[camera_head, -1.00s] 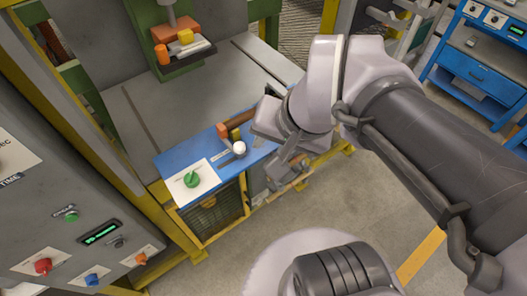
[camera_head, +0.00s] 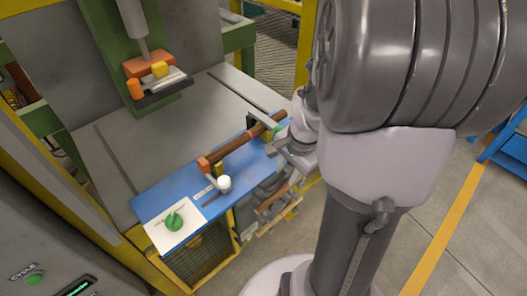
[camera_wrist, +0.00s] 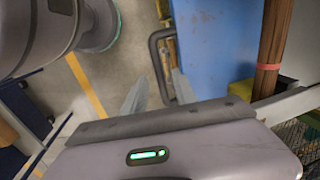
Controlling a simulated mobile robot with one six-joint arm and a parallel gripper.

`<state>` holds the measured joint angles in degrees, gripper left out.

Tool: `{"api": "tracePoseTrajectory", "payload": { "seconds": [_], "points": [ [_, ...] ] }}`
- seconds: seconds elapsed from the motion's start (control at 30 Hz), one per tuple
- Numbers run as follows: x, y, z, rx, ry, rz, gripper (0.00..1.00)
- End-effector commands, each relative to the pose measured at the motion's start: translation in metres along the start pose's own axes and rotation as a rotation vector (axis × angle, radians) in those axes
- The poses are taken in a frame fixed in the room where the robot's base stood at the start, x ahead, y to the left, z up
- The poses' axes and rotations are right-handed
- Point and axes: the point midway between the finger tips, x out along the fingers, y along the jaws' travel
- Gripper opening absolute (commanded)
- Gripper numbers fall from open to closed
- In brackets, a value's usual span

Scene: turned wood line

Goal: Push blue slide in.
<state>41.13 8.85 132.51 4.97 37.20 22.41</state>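The blue slide (camera_head: 157,198) is a long flat blue board at the front of the grey machine bed in the head view. It also fills the top middle of the wrist view (camera_wrist: 215,45). A dark bar handle (camera_wrist: 154,52) stands at its left edge there. My gripper (camera_wrist: 161,77) is open, its two grey fingers spread near the handle's lower end; I cannot tell whether they touch it. In the head view my gripper (camera_head: 287,150) is at the slide's right end, partly hidden by my arm. A brown turned wood piece (camera_head: 240,141) lies along the slide.
A green press (camera_head: 135,50) with orange and yellow blocks stands behind. The grey bed (camera_head: 110,150) has bare room. Open floor (camera_head: 330,205) lies in front.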

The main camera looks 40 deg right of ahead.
Motion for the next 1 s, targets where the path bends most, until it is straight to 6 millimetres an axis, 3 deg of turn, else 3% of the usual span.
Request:
{"api": "tracePoseTrajectory", "payload": {
  "seconds": [0.1, 0.4, 0.6, 1.0],
  "points": [
    [0.0111, 0.0002, 0.0003, -0.001, 0.0, 0.0, 0.34],
    [0.012, -0.0004, 0.0001, -0.001, 0.0, 0.0, 0.34],
    [0.0119, -0.0003, 0.0001, -0.001, 0.0, 0.0, 0.0],
    [0.0118, -0.0003, 0.0001, -0.001, 0.0, 0.0, 0.0]
  ]
}}
